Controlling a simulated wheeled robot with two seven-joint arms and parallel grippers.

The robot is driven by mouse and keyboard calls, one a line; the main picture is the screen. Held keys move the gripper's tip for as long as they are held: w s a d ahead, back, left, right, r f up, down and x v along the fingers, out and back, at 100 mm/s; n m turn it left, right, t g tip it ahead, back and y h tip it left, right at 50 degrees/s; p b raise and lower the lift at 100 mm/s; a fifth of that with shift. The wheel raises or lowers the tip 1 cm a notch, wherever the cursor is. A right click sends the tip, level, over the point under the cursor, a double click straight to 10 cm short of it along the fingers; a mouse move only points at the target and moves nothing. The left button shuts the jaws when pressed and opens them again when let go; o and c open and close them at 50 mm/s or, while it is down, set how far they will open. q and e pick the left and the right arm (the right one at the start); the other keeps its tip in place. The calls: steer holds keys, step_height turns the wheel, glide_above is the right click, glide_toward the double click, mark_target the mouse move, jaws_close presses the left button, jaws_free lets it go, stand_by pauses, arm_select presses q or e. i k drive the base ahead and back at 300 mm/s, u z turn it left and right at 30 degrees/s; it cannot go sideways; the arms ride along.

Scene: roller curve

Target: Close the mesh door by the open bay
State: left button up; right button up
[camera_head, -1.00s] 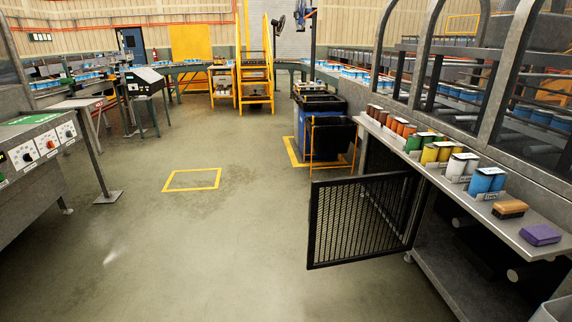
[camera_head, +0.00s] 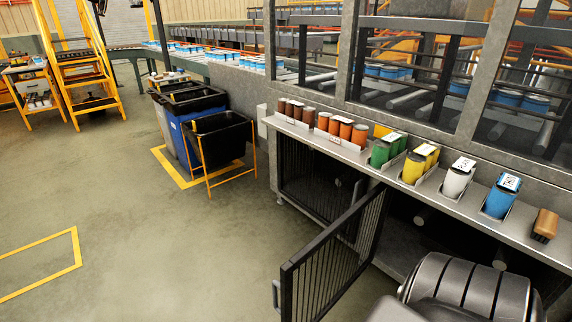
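The black-framed mesh door (camera_head: 332,262) stands open in the lower middle, swung out from the front of the steel counter into the floor area. Its hinge side is by the counter and its free edge, with a small latch piece, points towards me. The open bay (camera_head: 408,232) is a dark space under the counter just right of the door. A black ribbed and grey part of my own arm fills the lower right corner and hides part of the bay. Neither gripper's fingers are visible.
The counter (camera_head: 345,152) carries rows of brown, orange, green, yellow, white and blue cans and a brown block (camera_head: 544,226). Black bins (camera_head: 222,138) stand beyond the door on a yellow floor marking. The floor (camera_head: 150,240) left of the door is clear.

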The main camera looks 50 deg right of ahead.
mark_target(285, 285)
steer(key=i, duration=2.35)
steer(key=z, duration=3.75)
steer(key=i, duration=0.5)
steer(key=z, duration=0.9)
steer(key=k, duration=1.1)
steer(key=u, duration=0.75)
